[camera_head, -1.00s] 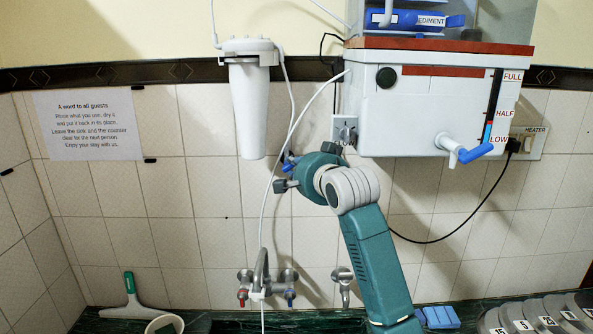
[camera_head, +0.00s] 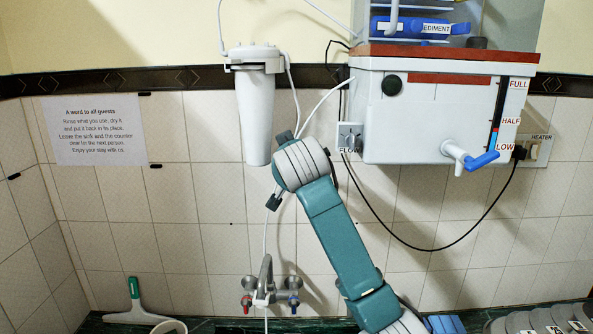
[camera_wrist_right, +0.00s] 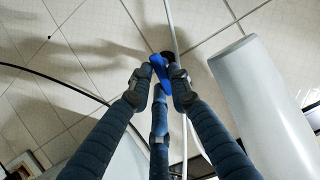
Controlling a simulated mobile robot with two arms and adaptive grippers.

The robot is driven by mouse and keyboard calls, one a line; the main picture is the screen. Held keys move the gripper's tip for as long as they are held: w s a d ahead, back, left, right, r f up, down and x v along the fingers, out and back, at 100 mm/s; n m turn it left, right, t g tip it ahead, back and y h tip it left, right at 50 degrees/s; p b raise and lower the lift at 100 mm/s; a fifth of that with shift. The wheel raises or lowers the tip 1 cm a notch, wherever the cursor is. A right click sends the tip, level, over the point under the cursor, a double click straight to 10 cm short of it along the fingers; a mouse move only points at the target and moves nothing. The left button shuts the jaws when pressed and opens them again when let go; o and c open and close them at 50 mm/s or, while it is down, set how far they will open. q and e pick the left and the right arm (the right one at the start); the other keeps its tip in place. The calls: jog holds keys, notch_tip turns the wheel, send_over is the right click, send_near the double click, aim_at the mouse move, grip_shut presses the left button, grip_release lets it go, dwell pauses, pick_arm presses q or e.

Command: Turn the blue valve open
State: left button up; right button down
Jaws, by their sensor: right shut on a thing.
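The blue valve handle (camera_wrist_right: 159,70) shows in the right wrist view, between the tips of the three dark fingers of my right gripper (camera_wrist_right: 160,82). The fingers are closed on it. In the head view my right arm reaches up to the wall below the white filter housing, and its wrist hides the valve and most of the gripper. Only dark finger parts (camera_head: 273,202) stick out at the side. The valve's exact angle is hard to read. My left gripper is not in view.
The white filter housing (camera_head: 254,115) hangs just above my wrist. A white tank (camera_head: 430,115) with a blue-levered tap (camera_head: 470,157) is at right. A thin white tube (camera_wrist_right: 176,30) runs beside the fingers. A faucet (camera_head: 266,280) is below.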

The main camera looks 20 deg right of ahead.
jog(key=shift+a+n, duration=0.15)
jog(key=shift+n, duration=0.25)
jog(key=shift+f, duration=0.1)
jog(key=c, duration=1.6)
grip_release()
jog(key=v, duration=1.2)
jog(key=shift+a, duration=0.3)
